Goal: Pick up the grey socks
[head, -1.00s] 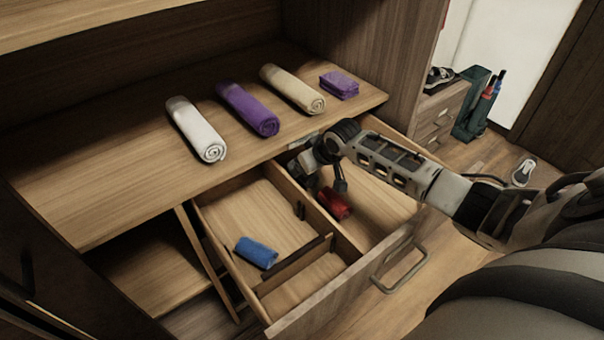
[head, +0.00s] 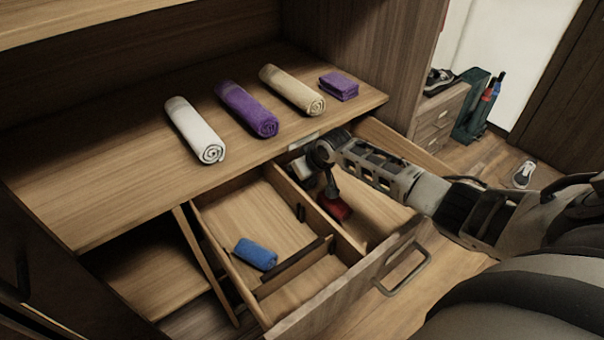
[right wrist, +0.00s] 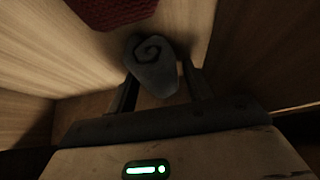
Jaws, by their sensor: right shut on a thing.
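The grey socks (right wrist: 153,66), a rolled bundle with a spiral end, sit between the two fingers of my right gripper (right wrist: 163,88) in the right wrist view. The gripper is shut on them, down inside the open drawer. In the head view my right gripper (head: 328,180) reaches into the drawer's right compartment near its back, and the grey socks cannot be made out there. My left gripper is not in view.
Red socks (head: 338,208) lie close to my right gripper and show in the right wrist view (right wrist: 110,10). Blue socks (head: 255,254) lie in the left compartment. Wooden dividers and the drawer front (head: 345,290) surround the gripper. Rolled towels (head: 196,130) lie on the shelf above.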

